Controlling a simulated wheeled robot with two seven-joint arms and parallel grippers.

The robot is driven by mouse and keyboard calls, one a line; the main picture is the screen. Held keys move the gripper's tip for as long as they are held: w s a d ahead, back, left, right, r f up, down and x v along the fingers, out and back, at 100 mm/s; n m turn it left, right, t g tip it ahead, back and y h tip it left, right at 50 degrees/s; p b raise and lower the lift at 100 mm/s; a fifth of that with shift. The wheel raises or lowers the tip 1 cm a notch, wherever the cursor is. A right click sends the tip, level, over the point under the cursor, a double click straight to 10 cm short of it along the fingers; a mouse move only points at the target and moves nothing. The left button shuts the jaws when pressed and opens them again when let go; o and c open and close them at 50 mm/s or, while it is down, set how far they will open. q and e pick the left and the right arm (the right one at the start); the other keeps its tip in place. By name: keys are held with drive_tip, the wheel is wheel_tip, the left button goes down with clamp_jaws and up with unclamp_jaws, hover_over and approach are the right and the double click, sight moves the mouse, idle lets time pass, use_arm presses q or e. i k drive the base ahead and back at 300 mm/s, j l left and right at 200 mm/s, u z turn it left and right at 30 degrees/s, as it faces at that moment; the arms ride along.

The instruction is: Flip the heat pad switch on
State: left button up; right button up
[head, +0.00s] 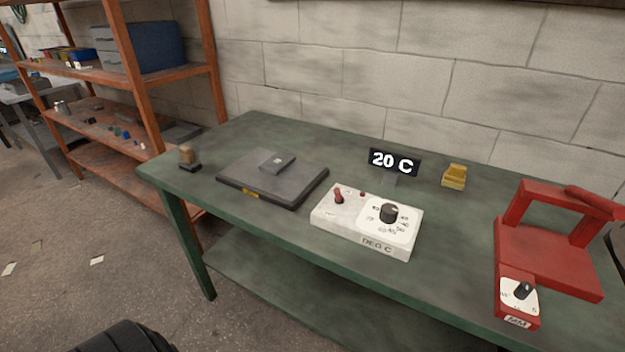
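The heat pad (235,173) is a flat dark plate lying on the green bench, with a small grey block (277,162) on it. To its right is a white control box (330,222) labelled DEG C. A red toggle switch (339,195) stands up at the box's left end, with a small dark red lamp (362,194) beside it. A black dial (389,212) sits on the box's numbered scale. A black display (394,162) behind the box reads 20 C. The switch's on or off position cannot be told for sure. Neither of my grippers is in view.
A red frame device (548,255) with its own dial box stands at the bench's right end. A small yellow block (454,176) and a small tan and black item (188,158) are on the green bench (245,218). Orange shelves (140,75) stand at the left.

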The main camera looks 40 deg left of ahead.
sight(339, 198)
drive_tip(key=u, duration=0.9)
drive_tip(key=i+j+z, duration=0.15)
drive_tip(key=j, duration=0.15)
drive_tip(key=j+z, duration=0.1)
drive_tip(key=j, duration=0.25)
